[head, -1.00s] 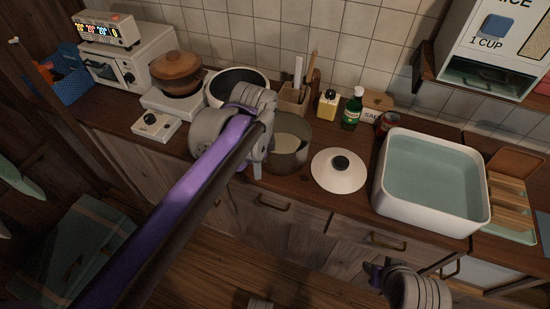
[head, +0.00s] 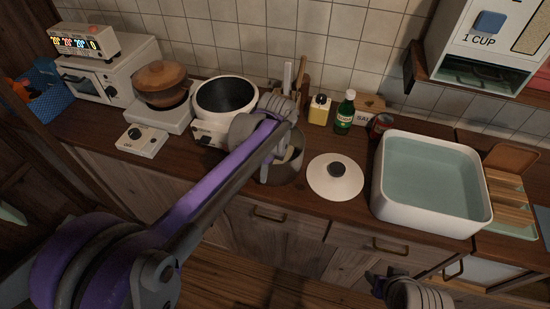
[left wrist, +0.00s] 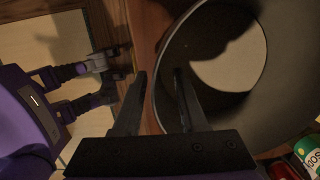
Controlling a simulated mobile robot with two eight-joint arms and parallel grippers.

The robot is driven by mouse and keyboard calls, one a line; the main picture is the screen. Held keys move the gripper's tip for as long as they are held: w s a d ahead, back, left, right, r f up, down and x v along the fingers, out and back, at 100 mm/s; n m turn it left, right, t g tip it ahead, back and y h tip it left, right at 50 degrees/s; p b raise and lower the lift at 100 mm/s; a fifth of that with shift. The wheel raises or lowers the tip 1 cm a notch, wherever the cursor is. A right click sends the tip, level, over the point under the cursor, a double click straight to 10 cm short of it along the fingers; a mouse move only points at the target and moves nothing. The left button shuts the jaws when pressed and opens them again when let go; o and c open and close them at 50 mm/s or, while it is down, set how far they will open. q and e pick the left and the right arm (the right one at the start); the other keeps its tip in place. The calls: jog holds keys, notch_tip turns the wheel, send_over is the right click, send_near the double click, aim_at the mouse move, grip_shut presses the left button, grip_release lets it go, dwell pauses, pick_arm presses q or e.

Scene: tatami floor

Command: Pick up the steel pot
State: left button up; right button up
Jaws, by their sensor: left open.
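The steel pot (head: 288,172) is a round grey pot on the wooden counter, partly hidden behind my left gripper in the head view. Something pale and round lies inside it. In the left wrist view the pot (left wrist: 232,112) fills the right side, its rim passing near my fingertips. My left gripper (left wrist: 160,85) is open, with one finger outside the rim and the other over the pot's inner side; contact cannot be told. My right gripper (head: 380,280) is low at the front, away from the pot; its jaws are too small and dark to read.
A white lid (head: 335,178) lies right of the pot, with a white basin of water (head: 428,215) beyond. A white cooker (head: 226,97) stands close on the left. A yellow bottle (head: 319,112), green bottle (head: 345,115) and utensil holder stand behind.

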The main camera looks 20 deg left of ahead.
pick_arm(q)
jog(key=shift+a+f, duration=0.2)
jog(key=shift+f, duration=1)
grip_shut()
dwell(0.5)
